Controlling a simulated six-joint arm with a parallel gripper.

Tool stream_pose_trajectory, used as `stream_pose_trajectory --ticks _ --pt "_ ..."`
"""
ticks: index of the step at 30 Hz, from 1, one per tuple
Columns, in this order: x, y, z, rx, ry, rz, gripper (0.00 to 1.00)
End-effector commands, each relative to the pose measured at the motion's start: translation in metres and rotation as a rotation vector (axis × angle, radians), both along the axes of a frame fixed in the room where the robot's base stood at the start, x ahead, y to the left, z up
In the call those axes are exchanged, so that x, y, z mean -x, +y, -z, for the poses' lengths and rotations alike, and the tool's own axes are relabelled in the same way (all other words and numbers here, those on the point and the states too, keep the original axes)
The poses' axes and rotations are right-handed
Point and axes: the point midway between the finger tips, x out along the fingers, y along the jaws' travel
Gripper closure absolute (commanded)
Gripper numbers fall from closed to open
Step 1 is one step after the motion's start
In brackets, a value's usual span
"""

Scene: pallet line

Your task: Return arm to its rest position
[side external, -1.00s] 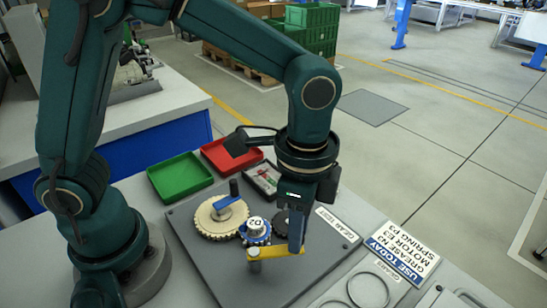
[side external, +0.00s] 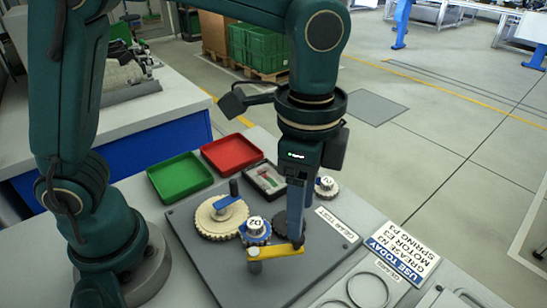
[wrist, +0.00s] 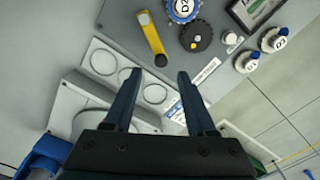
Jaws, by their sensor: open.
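My gripper (side external: 296,222) hangs pointing down over the right part of the grey gear plate (side external: 200,255) in the side view. In the wrist view my gripper (wrist: 157,72) has its two fingers spread, with nothing between them. The wrist view also shows the yellow bar (wrist: 153,38) and dark gear (wrist: 196,37), apart from the fingers.
A green tray (side external: 180,178) and a red tray (side external: 231,153) stand behind the plate. A small gear (side external: 326,187) with a blue knob sits at the back right. A sign (side external: 402,252) and ring outlines (side external: 368,290) are at the front right. Air above the table is free.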

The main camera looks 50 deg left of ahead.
Motion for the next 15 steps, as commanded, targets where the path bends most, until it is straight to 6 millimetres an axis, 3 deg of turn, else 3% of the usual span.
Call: stream_pose_trajectory --ticks 9,15 --pt "-0.002 0.002 -0.002 0.002 -0.005 -0.011 0.44" --pt "-0.007 0.029 -0.034 0.047 -0.099 -0.108 0.44"
